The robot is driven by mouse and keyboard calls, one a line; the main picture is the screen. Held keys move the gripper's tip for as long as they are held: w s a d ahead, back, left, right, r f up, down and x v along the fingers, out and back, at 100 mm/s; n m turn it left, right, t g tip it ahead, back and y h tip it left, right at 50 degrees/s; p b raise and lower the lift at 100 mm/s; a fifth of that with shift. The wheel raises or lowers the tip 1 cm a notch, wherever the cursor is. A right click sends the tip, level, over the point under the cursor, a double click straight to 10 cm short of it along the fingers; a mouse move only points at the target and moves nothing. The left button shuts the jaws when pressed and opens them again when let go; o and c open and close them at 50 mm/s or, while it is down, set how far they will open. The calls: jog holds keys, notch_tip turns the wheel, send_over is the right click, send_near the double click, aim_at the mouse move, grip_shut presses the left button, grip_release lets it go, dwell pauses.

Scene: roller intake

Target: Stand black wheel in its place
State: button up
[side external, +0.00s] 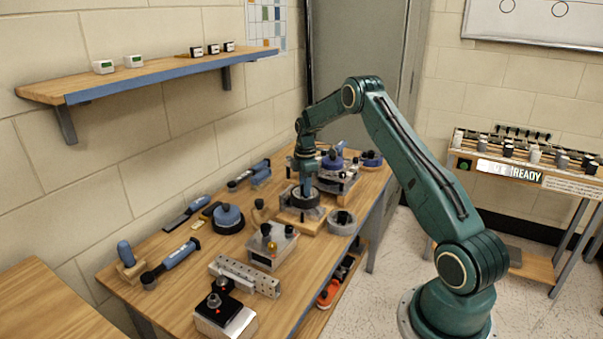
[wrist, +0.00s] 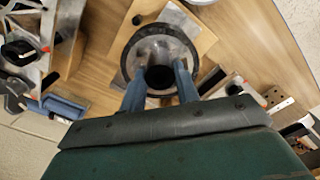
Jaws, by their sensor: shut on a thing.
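The black wheel (side external: 304,198) has a dark tyre. In the wrist view its dark rim (wrist: 127,58) rings a grey hub with a dark round centre. My gripper (side external: 306,189) points down at the wheel from above. In the wrist view my gripper's two blue fingers (wrist: 160,80) stand apart at the near side of the hub, shut on the wheel. The wheel lies about flat over a wooden board with a metal block (side external: 300,216). The board (wrist: 197,38) shows past the wheel in the wrist view. Whether the wheel touches the block is hidden.
A grey ring-shaped part (side external: 342,222) stands close right of the board. A grey box with knobs (side external: 271,246) and a perforated metal rail (side external: 244,277) are nearer the camera. A blue round tool (side external: 229,219) lies left. A metal fixture (side external: 338,180) stands behind.

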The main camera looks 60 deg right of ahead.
jog(key=shift+f, duration=1.15)
dwell(0.5)
jog(key=o, duration=0.8)
jog(key=shift+r, duration=0.1)
jog(key=shift+r, duration=1.35)
jog(key=shift+o, duration=0.3)
jog(key=o, duration=0.5)
jog(key=shift+r, duration=0.1)
